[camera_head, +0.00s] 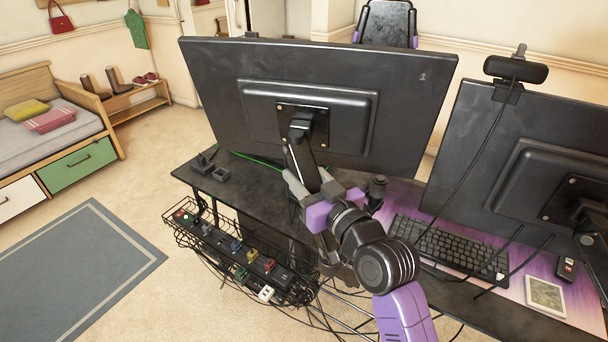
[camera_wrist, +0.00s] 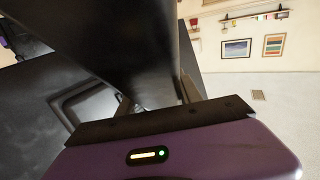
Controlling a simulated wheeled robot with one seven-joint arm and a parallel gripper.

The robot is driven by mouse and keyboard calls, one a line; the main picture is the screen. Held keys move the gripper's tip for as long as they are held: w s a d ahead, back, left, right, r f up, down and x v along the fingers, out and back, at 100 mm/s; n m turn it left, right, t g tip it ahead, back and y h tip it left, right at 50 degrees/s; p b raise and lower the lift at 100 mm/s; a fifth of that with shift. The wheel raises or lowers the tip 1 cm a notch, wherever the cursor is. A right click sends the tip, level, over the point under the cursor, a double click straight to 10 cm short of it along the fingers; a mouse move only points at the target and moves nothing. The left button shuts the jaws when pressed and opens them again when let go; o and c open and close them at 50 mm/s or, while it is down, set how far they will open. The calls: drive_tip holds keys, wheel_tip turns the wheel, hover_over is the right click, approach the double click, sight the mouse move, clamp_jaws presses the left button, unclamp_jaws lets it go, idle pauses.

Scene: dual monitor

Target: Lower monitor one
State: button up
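Monitor one (camera_head: 240,75), marked with a small "1" at its upper right corner, stands over the desk with its black back toward me. Its mount (camera_head: 303,122) joins a dark support arm (camera_head: 300,160) that slopes down toward the desk. My gripper (camera_head: 310,180) is below the mount, with its grey fingers on either side of the support arm. I cannot tell whether they press on it. In the wrist view, the dark support (camera_wrist: 125,50) runs up from my gripper and fills much of the picture; the finger contact is not clear.
A second monitor (camera_head: 530,150) with a webcam (camera_head: 515,69) stands at the right. A keyboard (camera_head: 445,245), a tablet-like device (camera_head: 545,296) and hanging cables lie near my arm. A wire cable tray (camera_head: 190,238) hangs at the desk's near edge. Open floor lies at the left.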

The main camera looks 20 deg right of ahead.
clamp_jaws()
drive_tip(key=shift+p, duration=0.35)
drive_tip(key=shift+w+g+p, duration=0.25)
drive_tip(key=shift+g+p, duration=0.05)
drive_tip(key=shift+p, duration=0.15)
drive_tip(key=shift+w+a+f+p, duration=0.1)
drive_tip(key=shift+w+f+p, duration=0.15)
drive_tip(key=shift+p, duration=0.35)
drive_tip(key=shift+w+f+g+p, duration=0.3)
drive_tip(key=shift+f+g+p, duration=0.2)
drive_tip(key=shift+g+p, duration=0.15)
drive_tip(key=shift+w+f, duration=0.1)
drive_tip(key=shift+f, duration=0.3)
drive_tip(key=o, duration=1.3)
unclamp_jaws()
